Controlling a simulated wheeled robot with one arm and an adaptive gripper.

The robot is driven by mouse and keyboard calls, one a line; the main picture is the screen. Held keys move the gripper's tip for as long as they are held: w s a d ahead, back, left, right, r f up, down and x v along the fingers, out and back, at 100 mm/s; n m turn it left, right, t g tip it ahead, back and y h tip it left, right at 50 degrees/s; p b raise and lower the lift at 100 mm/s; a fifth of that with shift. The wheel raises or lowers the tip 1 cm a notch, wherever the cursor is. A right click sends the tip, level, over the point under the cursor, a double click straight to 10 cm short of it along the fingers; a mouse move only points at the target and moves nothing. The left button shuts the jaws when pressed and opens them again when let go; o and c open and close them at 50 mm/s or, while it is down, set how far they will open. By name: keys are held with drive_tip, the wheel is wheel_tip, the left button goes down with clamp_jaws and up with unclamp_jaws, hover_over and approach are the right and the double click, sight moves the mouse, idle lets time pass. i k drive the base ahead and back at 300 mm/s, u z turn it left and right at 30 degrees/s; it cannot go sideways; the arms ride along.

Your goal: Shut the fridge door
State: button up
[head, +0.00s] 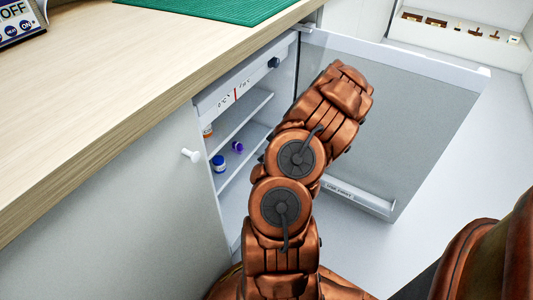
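The small fridge (241,80) is built in under the wooden bench top. Its door (425,120) stands wide open to the right, with its grey inner face and a low shelf labelled "USE FIRST" (352,193) showing. Inside the fridge, a blue-capped jar (218,164) and a small purple item (237,146) are on the shelves. My copper arm reaches up in front of the opening and covers part of the fridge inside and of the door. My gripper itself does not show; I see only arm links, and cannot tell whether they touch the door.
The wooden bench top (110,90) runs along the left, with a green mat (205,8) and a box with an "OFF" label (18,20). Pale floor is clear right of the door.

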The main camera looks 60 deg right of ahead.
sight(421, 102)
drive_tip(key=k, duration=1)
